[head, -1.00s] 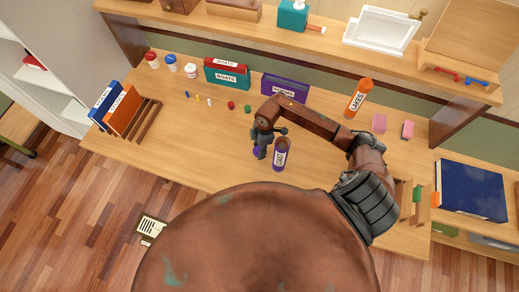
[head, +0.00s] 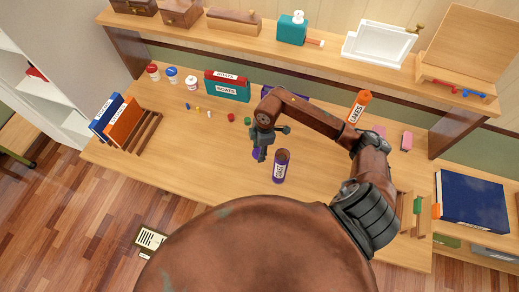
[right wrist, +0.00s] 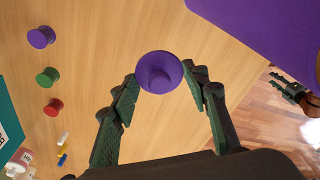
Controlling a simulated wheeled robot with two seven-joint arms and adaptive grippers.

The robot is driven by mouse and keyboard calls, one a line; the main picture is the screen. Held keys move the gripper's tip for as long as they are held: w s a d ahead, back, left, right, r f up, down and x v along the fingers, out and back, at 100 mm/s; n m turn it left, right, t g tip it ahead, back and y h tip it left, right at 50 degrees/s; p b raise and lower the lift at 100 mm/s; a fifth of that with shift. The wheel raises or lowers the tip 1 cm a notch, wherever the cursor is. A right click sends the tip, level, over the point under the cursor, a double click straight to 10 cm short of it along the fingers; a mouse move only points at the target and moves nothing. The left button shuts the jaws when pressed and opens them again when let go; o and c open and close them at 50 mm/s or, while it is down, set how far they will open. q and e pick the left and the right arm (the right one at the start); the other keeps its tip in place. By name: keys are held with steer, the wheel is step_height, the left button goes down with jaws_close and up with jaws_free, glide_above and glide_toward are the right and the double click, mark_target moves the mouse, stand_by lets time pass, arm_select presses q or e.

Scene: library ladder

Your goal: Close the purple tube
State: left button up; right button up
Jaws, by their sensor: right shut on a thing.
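The purple tube (head: 280,168) stands upright on the desk with its dark top open. My right gripper (head: 258,152) is just left of the tube and apart from it. It is shut on a round purple cap (right wrist: 160,72) with a knob, which also shows below the fingers in the head view (head: 256,154). In the right wrist view the tube's purple side (right wrist: 270,30) fills the top right corner. What seems to be my left gripper (right wrist: 280,82) shows small at the right edge of that view; its jaws are unclear.
Red (right wrist: 53,107), green (right wrist: 46,77) and another purple cap (right wrist: 41,37) lie on the desk. An orange tube (head: 359,106) stands at the back right. Teal book (head: 227,87) and paint jars (head: 172,75) stand at the back. The front left desk is clear.

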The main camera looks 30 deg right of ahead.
steer(key=shift+w+a+r+n, duration=0.1)
steer(key=shift+a+r+n, duration=0.1)
steer(key=shift+n, duration=0.4)
steer(key=s+a+r+m, duration=0.1)
steer(key=a+r+m, duration=0.1)
steer(key=r+m, duration=0.5)
steer(key=s+a+r+m+t+h, duration=0.1)
steer(key=a+r+m, duration=0.2)
steer(key=r+m, duration=0.4)
steer(key=shift+s+a+m+b, duration=0.15)
steer(key=shift+a+m+b, duration=0.2)
steer(key=shift+m, duration=0.65)
